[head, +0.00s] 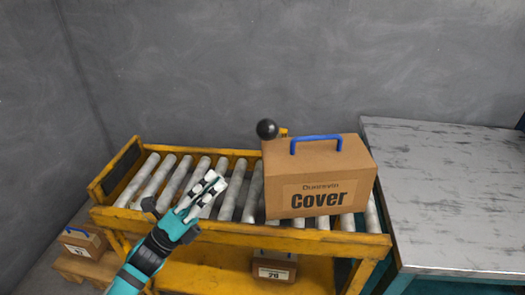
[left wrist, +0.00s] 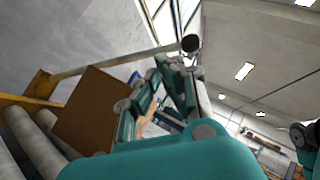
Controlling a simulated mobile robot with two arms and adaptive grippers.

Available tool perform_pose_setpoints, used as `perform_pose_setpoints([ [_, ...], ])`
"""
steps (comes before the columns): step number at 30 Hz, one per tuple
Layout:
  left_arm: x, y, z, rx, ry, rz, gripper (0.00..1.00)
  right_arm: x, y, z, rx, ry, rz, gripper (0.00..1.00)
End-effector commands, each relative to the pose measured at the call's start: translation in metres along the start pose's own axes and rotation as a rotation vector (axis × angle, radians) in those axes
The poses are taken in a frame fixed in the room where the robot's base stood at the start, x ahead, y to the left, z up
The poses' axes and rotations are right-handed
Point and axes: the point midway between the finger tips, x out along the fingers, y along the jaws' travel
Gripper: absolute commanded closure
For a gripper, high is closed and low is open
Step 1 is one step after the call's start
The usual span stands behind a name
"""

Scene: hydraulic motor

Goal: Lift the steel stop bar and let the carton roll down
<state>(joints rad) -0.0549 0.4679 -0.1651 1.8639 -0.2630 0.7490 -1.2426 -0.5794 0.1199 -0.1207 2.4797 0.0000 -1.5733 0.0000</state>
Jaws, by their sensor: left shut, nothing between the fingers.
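The brown "Cover" carton (head: 319,180) with a blue handle sits upright on the right part of the roller conveyor (head: 240,239). It also shows in the left wrist view (left wrist: 90,110). The stop bar's black ball knob (head: 267,129) shows above the carton's upper left corner. In the left wrist view the bar (left wrist: 115,62) runs from a yellow bracket to the knob (left wrist: 190,44). My left gripper (head: 214,180) is shut and empty, above the rollers left of the carton and apart from the knob. My right gripper is not in view.
A worn metal-topped table (head: 445,190) stands close on the right. Small cartons lie below the conveyor, one at the left (head: 82,241) and one under the frame (head: 274,267). The rollers left of the carton are clear. A grey wall (head: 250,60) is behind.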

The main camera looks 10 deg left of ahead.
Motion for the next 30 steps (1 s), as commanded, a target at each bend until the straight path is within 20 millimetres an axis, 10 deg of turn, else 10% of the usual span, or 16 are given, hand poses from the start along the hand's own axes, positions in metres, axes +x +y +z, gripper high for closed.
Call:
perform_pose_setpoints([
  [8, -0.008, -0.013, -0.047, 0.044, 0.132, -0.059, 1.0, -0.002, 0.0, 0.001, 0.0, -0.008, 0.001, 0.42],
  [30, 0.111, -0.019, -0.037, 0.046, 0.13, -0.057, 1.0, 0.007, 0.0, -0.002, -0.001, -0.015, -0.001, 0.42],
])
